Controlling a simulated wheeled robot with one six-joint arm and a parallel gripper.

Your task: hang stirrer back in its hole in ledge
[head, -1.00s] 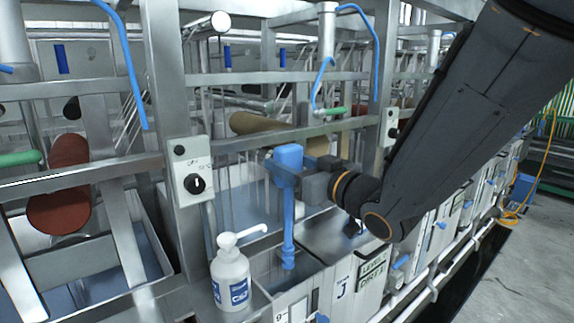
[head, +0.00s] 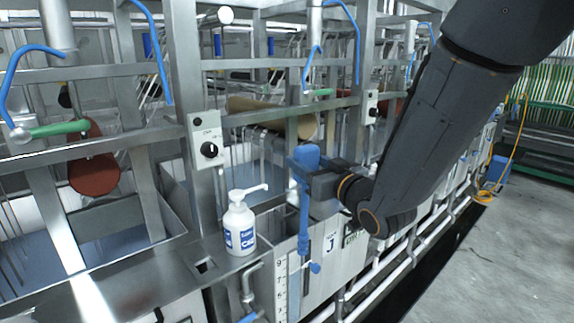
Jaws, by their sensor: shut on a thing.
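The blue stirrer (head: 304,215) hangs upright in my gripper (head: 305,178), its wide blue head at the top and its shaft pointing down. My gripper is shut on it just below the head. In the picture the shaft passes in front of the vat's front wall, right of the white bottle. The steel ledge (head: 160,268) runs across the lower left, in front of the vats. A small dark square hole (head: 205,267) shows in it, left of and below the bottle. The stirrer is apart from the hole, to its right.
A white pump bottle (head: 240,228) stands on the ledge between the hole and the stirrer. A steel post with a grey switch box (head: 206,142) rises behind it. Pipes (head: 395,250) run along the vat fronts. The floor (head: 470,265) at right is clear.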

